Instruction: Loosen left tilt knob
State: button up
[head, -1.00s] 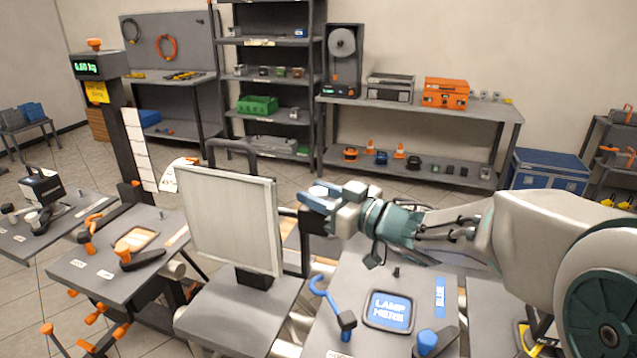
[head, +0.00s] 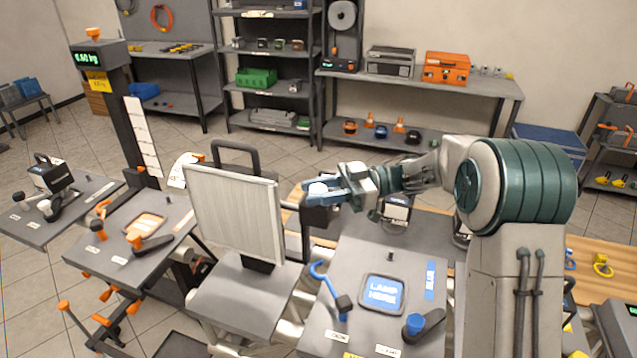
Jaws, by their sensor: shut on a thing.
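A pale rectangular lamp panel (head: 234,215) with a dark top handle stands on a grey stand top (head: 232,300), slightly tilted. A dark upright yoke arm (head: 305,235) shows at its right side. My gripper (head: 318,190), with blue fingers, is just right of the panel's right edge, at the height of its upper half. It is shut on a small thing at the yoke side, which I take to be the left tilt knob. The fingers hide most of it, so its shape and turn cannot be seen.
A grey table (head: 330,285) with a blue "LAMP HERE" pad (head: 382,294), a blue hook-shaped handle and a blue-topped lever lies in front right. A similar table (head: 90,250) with orange parts stands left. Shelves and a workbench (head: 440,85) line the back.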

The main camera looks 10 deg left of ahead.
jog(key=shift+n+g+h+p, duration=0.55)
jog(key=shift+n+g+h, duration=0.5)
jog(key=shift+g, duration=0.35)
jog(key=o, duration=1)
jog(key=shift+c, duration=0.2)
jog(key=b+v, duration=0.1)
jog(key=v, duration=1.2)
jog(key=shift+w+d, duration=0.2)
jog(key=shift+w, duration=0.15)
